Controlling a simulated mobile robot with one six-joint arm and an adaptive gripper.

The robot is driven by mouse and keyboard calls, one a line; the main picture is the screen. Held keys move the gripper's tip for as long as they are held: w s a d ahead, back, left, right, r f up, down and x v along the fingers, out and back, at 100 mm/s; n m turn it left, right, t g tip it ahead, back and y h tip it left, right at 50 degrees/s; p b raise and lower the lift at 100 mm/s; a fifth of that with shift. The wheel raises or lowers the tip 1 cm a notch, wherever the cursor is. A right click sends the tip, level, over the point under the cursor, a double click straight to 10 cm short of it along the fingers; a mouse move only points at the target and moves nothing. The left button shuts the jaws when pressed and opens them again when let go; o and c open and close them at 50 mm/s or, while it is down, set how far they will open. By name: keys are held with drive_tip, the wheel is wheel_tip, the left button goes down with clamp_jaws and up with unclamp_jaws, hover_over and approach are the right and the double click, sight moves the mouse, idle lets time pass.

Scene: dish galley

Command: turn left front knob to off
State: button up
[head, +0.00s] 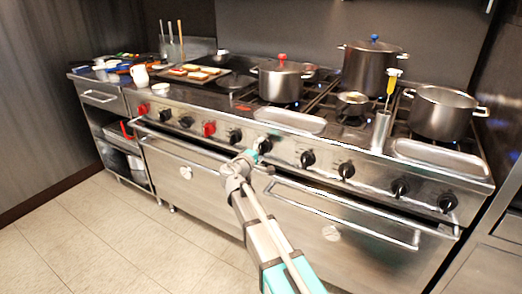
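The stove's front panel carries a row of knobs. From the left there is a red knob (143,109), a black knob (163,115), another black knob (186,122) and a second red knob (209,129). Further black knobs follow to the right, including one (235,136) just left of my gripper and one (264,146) right by its tip. My gripper (251,155) is at the panel, at knob height. Its fingers are small and partly hidden, so I cannot tell whether they touch that knob. Which knob is the left front one is not marked legibly.
Pots (280,82) and a tall pot (370,70) stand on the burners. A steel cylinder (381,131) with a yellow-handled tool stands near the front edge. Oven door handles (345,217) project below the panel. Tiled floor (90,240) is clear at the left.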

drive_tip(key=shift+s, duration=0.1)
idle(0.3)
drive_tip(key=v, duration=1.1)
drive_tip(key=shift+s+a, duration=0.25)
drive_tip(key=shift+s, duration=0.1)
drive_tip(key=s+d+f+m+g, duration=0.3)
drive_tip(key=d+f+g, duration=0.15)
drive_tip(key=d, duration=0.35)
drive_tip(key=s+d+f+m+g, duration=0.25)
drive_tip(key=d+f+g, duration=0.2)
drive_tip(key=d, duration=0.35)
drive_tip(key=s+d+f+m+g+y, duration=0.3)
drive_tip(key=s+d+f+y, duration=0.15)
drive_tip(key=s, duration=0.25)
drive_tip(key=s+d+f+m+g+y, duration=0.3)
drive_tip(key=s+f+g+y, duration=0.15)
drive_tip(key=s, duration=0.35)
wheel_tip(320, 180, up, 28)
drive_tip(key=p, duration=2.8)
drive_tip(key=shift+w+f+t, duration=0.2)
drive_tip(key=shift+t, duration=0.25)
